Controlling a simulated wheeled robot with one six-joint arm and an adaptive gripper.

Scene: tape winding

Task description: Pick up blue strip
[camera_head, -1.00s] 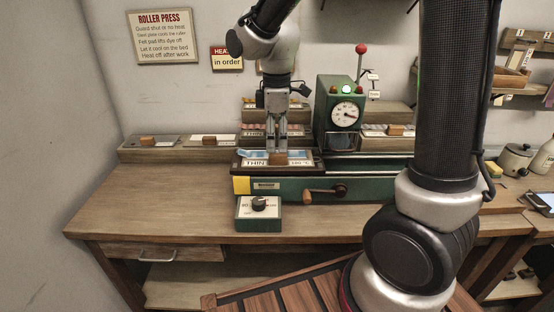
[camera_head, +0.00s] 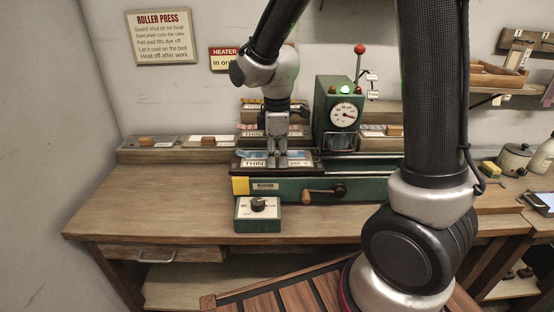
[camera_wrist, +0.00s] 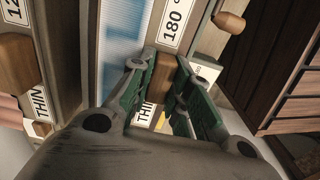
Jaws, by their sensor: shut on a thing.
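My gripper (camera_head: 277,161) is low over the tray (camera_head: 250,167) at the front of the green press. In the wrist view its green-padded fingers (camera_wrist: 160,92) are closed around a wooden block (camera_wrist: 164,70), which acts as a handle between the labels "THIN" and "180". The blue strip (camera_head: 254,155) lies flat in the tray behind the fingers; its striped pale-blue face also shows in the wrist view (camera_wrist: 122,40). The fingers hide its middle, and I cannot tell whether the strip is joined to the block.
The green press (camera_head: 338,115) stands just right of my gripper, with a lit green lamp and a lever. A control box (camera_head: 259,222) sits in front. Low trays with wooden blocks (camera_head: 208,141) line the bench's back left. The left bench top (camera_head: 160,190) is clear.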

